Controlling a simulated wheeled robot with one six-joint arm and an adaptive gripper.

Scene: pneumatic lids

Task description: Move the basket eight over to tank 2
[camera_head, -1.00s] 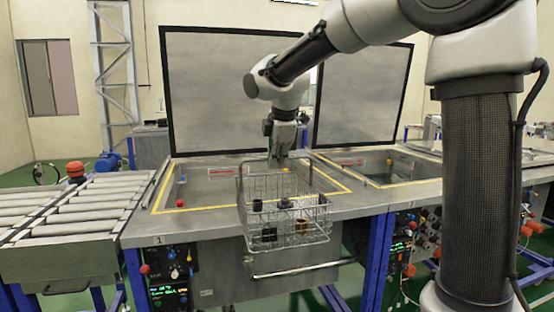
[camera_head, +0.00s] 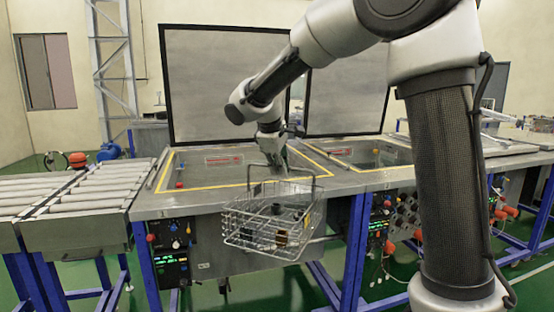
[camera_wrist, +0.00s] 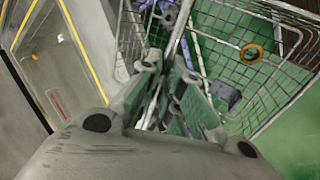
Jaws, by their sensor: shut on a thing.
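My gripper (camera_head: 279,168) is shut on the handle of a wire basket (camera_head: 236,232). The basket hangs in front of the front edge of tank 1 (camera_head: 205,175), tilted and turned in the picture. Several small dark and brass-coloured parts lie in it. In the wrist view my gripper (camera_wrist: 172,95) has its green-padded fingers together on the handle, and the basket's mesh (camera_wrist: 285,62) is beyond them with a yellow ring-like part inside. Tank 2 (camera_head: 368,158) is to the right, open at the top. I cannot read a number on the basket.
Raised lid panels stand behind tank 1 (camera_head: 222,85) and tank 2 (camera_head: 348,95). A roller conveyor (camera_head: 85,205) is at the left. Control panels with knobs (camera_head: 171,246) are on the tanks' front. Green floor (camera_head: 300,295) is clear in front.

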